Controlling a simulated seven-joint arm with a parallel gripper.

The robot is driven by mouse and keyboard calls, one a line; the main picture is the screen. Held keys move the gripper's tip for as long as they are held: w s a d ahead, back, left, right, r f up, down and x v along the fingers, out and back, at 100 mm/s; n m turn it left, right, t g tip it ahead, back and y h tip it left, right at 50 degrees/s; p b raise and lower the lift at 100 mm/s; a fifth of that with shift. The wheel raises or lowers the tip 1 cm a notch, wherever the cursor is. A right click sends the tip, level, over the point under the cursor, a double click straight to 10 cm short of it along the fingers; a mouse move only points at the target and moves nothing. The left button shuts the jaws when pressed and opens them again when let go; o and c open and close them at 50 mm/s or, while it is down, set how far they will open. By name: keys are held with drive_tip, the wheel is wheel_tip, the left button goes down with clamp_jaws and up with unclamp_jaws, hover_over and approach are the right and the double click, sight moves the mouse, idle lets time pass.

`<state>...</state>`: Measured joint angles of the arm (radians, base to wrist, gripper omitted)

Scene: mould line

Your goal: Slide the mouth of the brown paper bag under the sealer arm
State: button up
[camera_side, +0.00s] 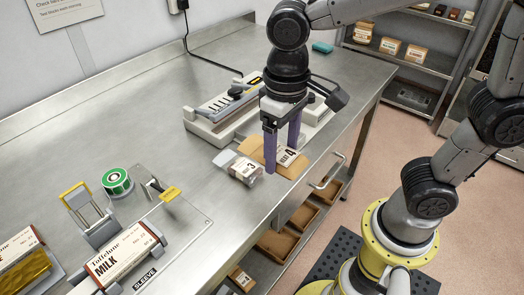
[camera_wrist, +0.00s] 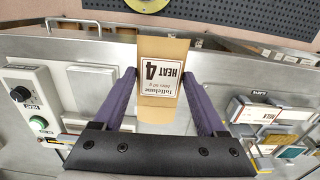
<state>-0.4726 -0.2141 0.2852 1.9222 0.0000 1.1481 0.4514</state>
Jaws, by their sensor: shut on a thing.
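In the wrist view the bag (camera_wrist: 160,112) sits between both purple fingers. My gripper (camera_side: 282,158) is shut on the bag, pointing down; it also shows in the wrist view (camera_wrist: 160,78). The sealer arm (camera_side: 227,101) is pale with a yellow and black part near its end. My gripper and wrist hide part of the sealer's right end. I cannot clearly tell how the bag's mouth lies to the sealer arm.
A clear pouch labelled 3 (camera_side: 243,170) lies close left of the bag. The bench edge with a bar handle (camera_side: 328,172) is just right. A sleeve jig with a milk chocolate pack (camera_side: 122,258) and a green roll (camera_side: 117,181) stand at front left. Bench between is clear.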

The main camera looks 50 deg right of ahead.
drive_tip(key=shift+s+d+r, duration=0.1)
drive_tip(key=shift+s, duration=0.05)
drive_tip(key=shift+r+n, duration=0.1)
drive_tip(key=shift+n, duration=1.1)
drive_tip(key=w, duration=0.2)
drive_tip(key=w+d, duration=0.1)
drive_tip(key=w, duration=0.2)
drive_tip(key=shift+w+d+r, duration=0.25)
drive_tip(key=shift+w, duration=0.1)
drive_tip(key=w+d+f+m, duration=0.35)
drive_tip(key=w+d, duration=0.45)
drive_tip(key=d, duration=0.6)
drive_tip(key=shift+n, duration=0.45)
drive_tip(key=shift+w+f, duration=0.1)
drive_tip(key=shift+f, duration=3)
drive_tip(key=shift+w+f, duration=0.1)
drive_tip(key=shift+w, duration=2.15)
drive_tip(key=shift+f, duration=0.25)
